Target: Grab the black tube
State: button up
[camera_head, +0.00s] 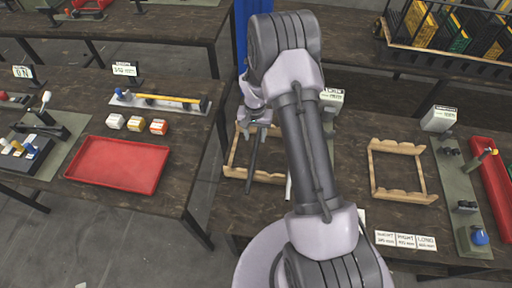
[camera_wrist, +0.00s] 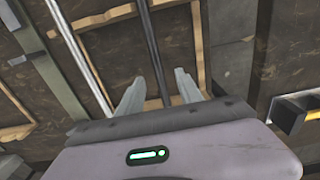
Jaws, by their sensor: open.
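The black tube (camera_head: 251,168) is a thin dark rod at the left wooden rack (camera_head: 236,150), below my gripper (camera_head: 258,121) in the head view. In the wrist view the black tube (camera_wrist: 153,48) runs lengthwise between the two pale fingertips of my gripper (camera_wrist: 160,78). The fingers are open, with a gap visible on each side of the tube. The tube's near end is hidden behind the gripper body. A lighter grey tube (camera_wrist: 80,55) lies to the left in the wrist view, outside the fingers. My arm hides part of the rack in the head view.
A second wooden rack (camera_head: 374,168) stands right on the same dark table, near a green fixture board (camera_head: 457,205) and a red tray (camera_head: 493,180). Lettered cards (camera_head: 405,240) lie at the front. The left table holds another red tray (camera_head: 118,165) and small boxes (camera_head: 136,123).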

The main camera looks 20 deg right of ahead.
aim_at(256, 145)
jog(key=f, duration=0.2)
jog(key=f+b, duration=0.1)
jog(key=f, duration=0.2)
jog(key=shift+d+f, duration=0.25)
jog(key=shift+f, duration=0.1)
jog(key=shift+r, duration=0.1)
jog(key=shift+c, duration=0.6)
grip_shut()
